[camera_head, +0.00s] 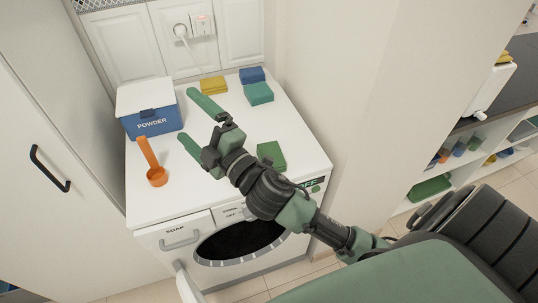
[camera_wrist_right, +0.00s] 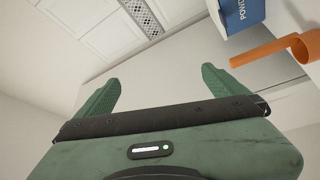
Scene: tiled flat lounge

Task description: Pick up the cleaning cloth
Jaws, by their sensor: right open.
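I cannot tell which is the cleaning cloth. My right gripper (camera_head: 187,118) is open and empty over the middle of the top, its fingers pointing left. The green piece lies beside its wrist. The right wrist view also shows the spread fingers (camera_wrist_right: 160,75) with nothing between them. My left gripper is not in view.
A blue powder box (camera_head: 152,122) with a white lid stands at the back left. A wall plug (camera_head: 181,31) is behind. Cabinet and wall close in both sides. Shelves (camera_head: 470,155) stand right.

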